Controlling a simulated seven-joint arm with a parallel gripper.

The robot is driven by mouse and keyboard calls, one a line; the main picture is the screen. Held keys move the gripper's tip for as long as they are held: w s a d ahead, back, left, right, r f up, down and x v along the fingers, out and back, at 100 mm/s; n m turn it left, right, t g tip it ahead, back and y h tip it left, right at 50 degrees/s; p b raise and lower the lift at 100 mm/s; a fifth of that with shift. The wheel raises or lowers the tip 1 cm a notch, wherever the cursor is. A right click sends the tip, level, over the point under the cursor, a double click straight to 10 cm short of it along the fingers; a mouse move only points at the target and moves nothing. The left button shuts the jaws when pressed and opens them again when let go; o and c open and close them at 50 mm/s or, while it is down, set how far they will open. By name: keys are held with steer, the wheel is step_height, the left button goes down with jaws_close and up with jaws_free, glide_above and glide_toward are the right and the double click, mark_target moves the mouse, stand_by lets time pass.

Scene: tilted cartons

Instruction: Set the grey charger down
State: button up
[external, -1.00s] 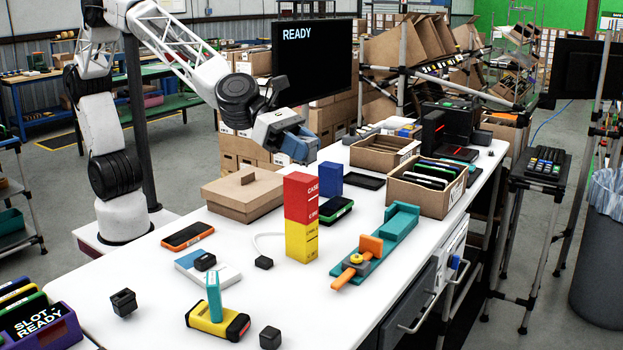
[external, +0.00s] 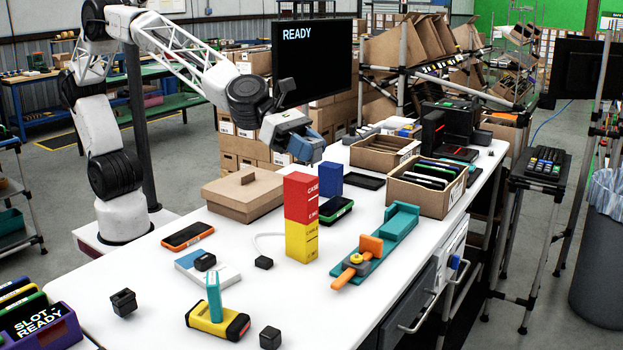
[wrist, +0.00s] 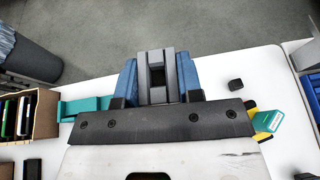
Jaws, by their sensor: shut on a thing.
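My gripper (external: 305,151) hangs above the far part of the white table, behind the red and yellow block stack. In the wrist view its two blue fingers (wrist: 158,82) are shut on a grey forked piece, the grey charger (wrist: 156,58). The charger sticks out past the fingertips.
The red and yellow stack (external: 301,215) stands upright in front of my gripper, with a blue block (external: 330,181) near it. A teal fixture (external: 385,240) and an open carton (external: 428,198) lie to the right. A lidded box (external: 240,198) is left. The front middle has free patches.

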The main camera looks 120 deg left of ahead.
steer(key=s+a+f+m+g+h, duration=0.15)
steer(key=s+a+m+h, duration=0.25)
steer(key=a, duration=0.4)
steer(key=s+a+f+m+g+h, duration=0.1)
steer(key=s+a+m+g+h, duration=0.2)
steer(key=a, duration=0.6)
steer(key=s+a+r+m+g+h, duration=0.35)
steer(key=s+a+m+h, duration=0.2)
steer(key=s+a, duration=0.7)
step_height(320, 180, down, 24)
steer(key=y, duration=0.1)
steer(key=shift+s+d, duration=0.4)
steer(key=shift+d, duration=0.05)
steer(key=shift+w, duration=0.1)
steer(key=w+a, duration=0.1)
steer(key=w, duration=0.4)
steer(key=w+a+f, duration=0.1)
steer(key=w+a, duration=0.1)
steer(key=w, duration=0.3)
steer(key=w+a, duration=0.2)
steer(key=w, duration=0.3)
steer(key=shift+a+f, duration=0.15)
steer(key=shift+f, duration=0.05)
steer(key=shift+f, duration=1.75)
